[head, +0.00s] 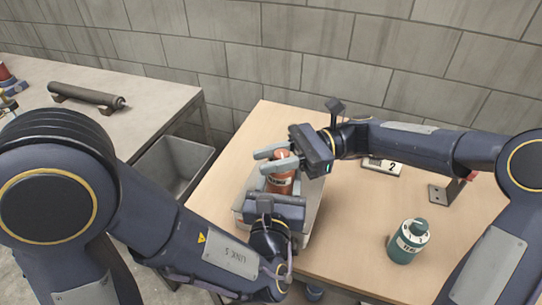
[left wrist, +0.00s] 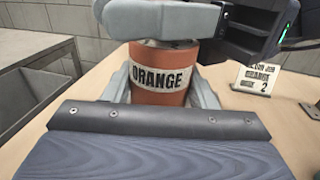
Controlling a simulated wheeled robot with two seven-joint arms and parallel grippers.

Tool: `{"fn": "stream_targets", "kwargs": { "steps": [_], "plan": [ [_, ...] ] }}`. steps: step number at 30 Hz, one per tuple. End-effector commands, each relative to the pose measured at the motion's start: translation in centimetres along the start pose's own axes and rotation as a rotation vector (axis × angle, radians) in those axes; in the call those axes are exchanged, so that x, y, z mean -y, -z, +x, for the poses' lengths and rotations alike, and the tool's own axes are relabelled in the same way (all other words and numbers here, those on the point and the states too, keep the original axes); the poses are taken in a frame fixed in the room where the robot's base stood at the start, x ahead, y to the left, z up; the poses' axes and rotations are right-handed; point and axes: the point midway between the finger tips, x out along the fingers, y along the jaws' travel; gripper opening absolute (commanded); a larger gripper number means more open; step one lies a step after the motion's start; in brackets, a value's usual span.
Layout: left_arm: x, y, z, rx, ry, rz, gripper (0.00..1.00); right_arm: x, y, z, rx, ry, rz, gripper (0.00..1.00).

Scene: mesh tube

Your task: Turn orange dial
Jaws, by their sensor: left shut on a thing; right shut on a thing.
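The orange canister (head: 281,185) stands upright at the grey tray on the wooden table. In the left wrist view the canister (left wrist: 160,95) shows its label, which reads ORANGE. My left gripper (head: 277,194) is shut on the canister's body, one finger on each side. My right gripper (head: 275,159) comes in from the right and is shut across the canister's top, where the dial is. Its fingers hide most of the dial, and they also cover the top in the left wrist view (left wrist: 165,20). How far the dial is turned cannot be seen.
The grey tray (head: 313,207) lies under my grippers. A green canister (head: 408,242) stands at the right front. A small card (left wrist: 257,79) with "ORANGE" and "2" stands behind. A metal bracket (head: 438,194) is further right. A grey bin (head: 172,163) sits left of the table.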

Motion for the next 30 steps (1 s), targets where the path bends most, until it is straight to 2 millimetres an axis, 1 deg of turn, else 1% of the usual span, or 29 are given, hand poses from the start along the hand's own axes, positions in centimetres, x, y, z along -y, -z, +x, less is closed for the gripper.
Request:
{"fn": "stream_targets", "kwargs": {
  "steps": [6, 17, 18, 22, 23, 30],
  "plan": [
    [0.03, 0.10, -0.04, -0.003, 0.002, 0.002, 0.25, -0.04, -0.11, -0.01, 0.000, -0.033, -0.002, 0.03],
    [0.01, 0.12, -0.04, -0.004, 0.001, 0.003, 0.25, -0.04, -0.10, -0.01, 0.000, -0.035, -0.002, 0.03],
    [0.01, 0.12, -0.04, -0.004, 0.001, 0.003, 0.25, -0.05, -0.09, -0.01, 0.000, -0.035, -0.002, 0.30],
    [0.01, 0.12, -0.04, -0.004, 0.001, 0.003, 0.25, -0.06, -0.06, -0.01, -0.001, -0.035, -0.001, 0.47],
    [0.01, 0.12, -0.04, -0.004, 0.001, 0.003, 0.25, -0.06, -0.05, -0.01, -0.001, -0.035, -0.001, 0.48],
    [0.00, 0.10, -0.03, -0.003, 0.001, 0.002, 0.25, -0.06, -0.01, -0.05, -0.001, -0.035, 0.000, 0.48]
  ]
}}
